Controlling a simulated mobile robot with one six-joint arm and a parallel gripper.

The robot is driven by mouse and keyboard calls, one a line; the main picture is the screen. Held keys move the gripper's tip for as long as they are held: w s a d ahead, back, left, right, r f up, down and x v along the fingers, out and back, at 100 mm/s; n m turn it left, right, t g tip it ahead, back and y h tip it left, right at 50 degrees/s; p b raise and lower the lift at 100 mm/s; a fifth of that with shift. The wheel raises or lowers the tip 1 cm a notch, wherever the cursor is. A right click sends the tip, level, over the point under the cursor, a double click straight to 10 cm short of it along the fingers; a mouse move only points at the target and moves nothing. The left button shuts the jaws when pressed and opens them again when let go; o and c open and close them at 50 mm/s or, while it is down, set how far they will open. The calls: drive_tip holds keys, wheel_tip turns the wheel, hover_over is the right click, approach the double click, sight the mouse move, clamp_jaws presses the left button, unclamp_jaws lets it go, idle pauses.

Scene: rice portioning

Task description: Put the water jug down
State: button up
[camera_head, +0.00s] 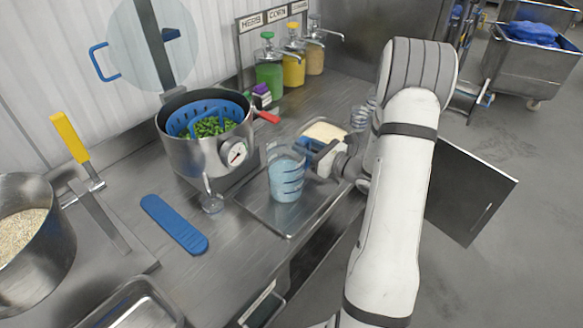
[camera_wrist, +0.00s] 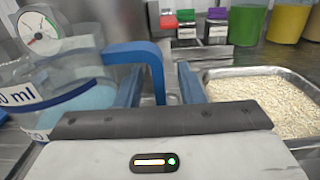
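The water jug (camera_head: 287,178) is clear with blue markings and holds bluish water. It looks upright on a shallow metal tray (camera_head: 283,222); the head view does not clearly show its base contact. In the wrist view the jug (camera_wrist: 65,98) fills the left side, with its blue handle (camera_wrist: 136,50) reaching towards me. My gripper (camera_head: 314,150) is at the jug's right side. In the wrist view my gripper's (camera_wrist: 162,85) blue fingers stand apart on either side of the handle's lower part, with a gap visible beside it.
A pan of rice (camera_wrist: 262,98) is right beside the right finger. A pot (camera_head: 190,150) with a gauge and green contents stands behind left of the jug. Sauce dispensers (camera_head: 269,75) stand at the back.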

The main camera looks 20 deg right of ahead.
clamp_jaws()
drive_tip(key=shift+r, duration=0.1)
idle(1.2)
